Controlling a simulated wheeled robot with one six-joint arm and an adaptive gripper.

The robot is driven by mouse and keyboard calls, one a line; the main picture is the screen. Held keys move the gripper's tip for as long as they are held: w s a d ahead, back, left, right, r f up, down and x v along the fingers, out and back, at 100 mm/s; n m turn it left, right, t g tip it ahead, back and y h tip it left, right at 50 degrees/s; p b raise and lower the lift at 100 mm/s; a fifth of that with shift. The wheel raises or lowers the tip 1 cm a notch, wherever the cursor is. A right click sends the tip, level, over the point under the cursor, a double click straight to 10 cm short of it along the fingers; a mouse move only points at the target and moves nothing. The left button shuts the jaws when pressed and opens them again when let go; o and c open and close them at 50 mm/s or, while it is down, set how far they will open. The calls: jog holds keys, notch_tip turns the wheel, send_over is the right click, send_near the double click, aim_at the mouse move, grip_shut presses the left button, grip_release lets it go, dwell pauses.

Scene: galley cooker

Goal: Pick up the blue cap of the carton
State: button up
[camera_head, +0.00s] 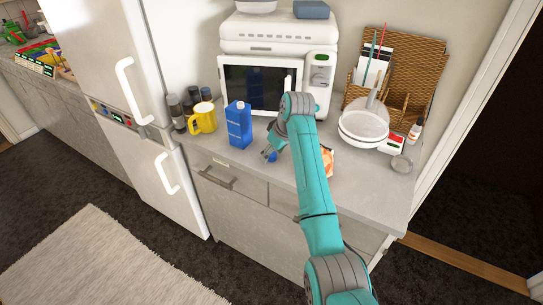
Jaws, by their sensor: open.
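A blue carton (238,126) stands upright on the grey counter, in front of the microwave. A small blue object (272,157), which looks like the cap, lies on the counter to the right of the carton, near its front edge. My teal and grey arm reaches in from the lower right, and my gripper (268,153) points down at the blue cap. The fingers are open and at or just above the cap. They partly hide it, and I cannot tell whether they touch it.
A yellow mug (203,118) and dark jars (177,113) stand left of the carton. A white microwave (258,84) is behind. An orange packet (327,160) lies right, partly behind my arm. White pans (363,128) and a wicker basket (407,62) are further right.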

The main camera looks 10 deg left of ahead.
jog(key=c, duration=0.8)
jog(key=shift+c, duration=0.2)
jog(key=shift+r, duration=0.1)
